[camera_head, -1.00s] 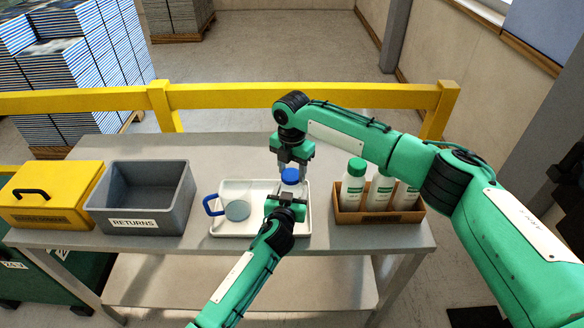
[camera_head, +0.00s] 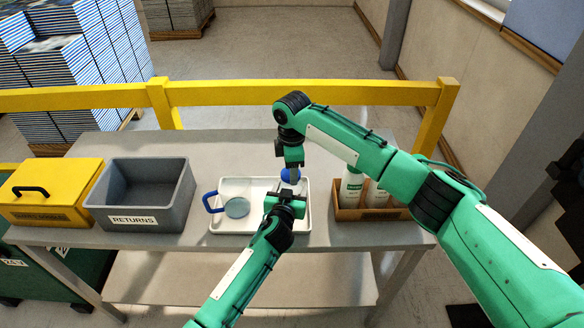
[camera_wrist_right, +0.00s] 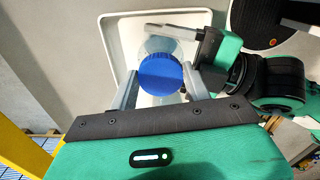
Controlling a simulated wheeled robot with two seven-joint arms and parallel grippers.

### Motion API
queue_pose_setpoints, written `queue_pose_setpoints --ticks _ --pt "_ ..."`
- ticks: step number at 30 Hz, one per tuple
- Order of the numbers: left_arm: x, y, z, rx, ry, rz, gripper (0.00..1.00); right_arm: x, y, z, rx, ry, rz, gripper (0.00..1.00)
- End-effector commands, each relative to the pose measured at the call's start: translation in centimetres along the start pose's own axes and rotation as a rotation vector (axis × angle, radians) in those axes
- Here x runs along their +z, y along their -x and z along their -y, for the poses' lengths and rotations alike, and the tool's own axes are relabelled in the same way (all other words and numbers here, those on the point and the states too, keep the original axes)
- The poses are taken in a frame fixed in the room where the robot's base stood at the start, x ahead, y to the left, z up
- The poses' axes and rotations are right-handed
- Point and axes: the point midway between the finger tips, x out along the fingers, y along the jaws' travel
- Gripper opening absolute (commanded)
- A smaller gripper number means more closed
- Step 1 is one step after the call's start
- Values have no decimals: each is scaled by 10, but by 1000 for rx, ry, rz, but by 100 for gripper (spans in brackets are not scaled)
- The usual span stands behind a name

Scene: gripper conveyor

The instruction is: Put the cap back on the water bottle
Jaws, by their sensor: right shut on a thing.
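The blue cap (camera_head: 287,174) sits at the top of the clear water bottle (camera_wrist_right: 160,46), over the white tray (camera_head: 253,228). My right gripper (camera_head: 291,166) comes down from above, shut on the cap; its fingers lie on both sides of the cap (camera_wrist_right: 160,75) in the right wrist view. My left gripper (camera_head: 286,196) reaches in from the front, below the cap, and is shut on the bottle. It also shows in the right wrist view (camera_wrist_right: 172,33), with a finger across the bottle. Most of the bottle is hidden, and I cannot tell how tightly the cap is seated.
A grey RETURNS bin (camera_head: 145,218) and a yellow box (camera_head: 40,207) stand left. A brown crate (camera_head: 372,215) of white bottles stands right, partly behind my right arm.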

Motion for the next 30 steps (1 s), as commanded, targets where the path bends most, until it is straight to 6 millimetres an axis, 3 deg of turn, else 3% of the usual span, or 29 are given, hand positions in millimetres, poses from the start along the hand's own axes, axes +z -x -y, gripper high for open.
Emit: queue_pose_setpoints --ticks 30 --pt "1 0 -1 1 -1 2 0 -8 0 4 -6 -1819 -5 28"
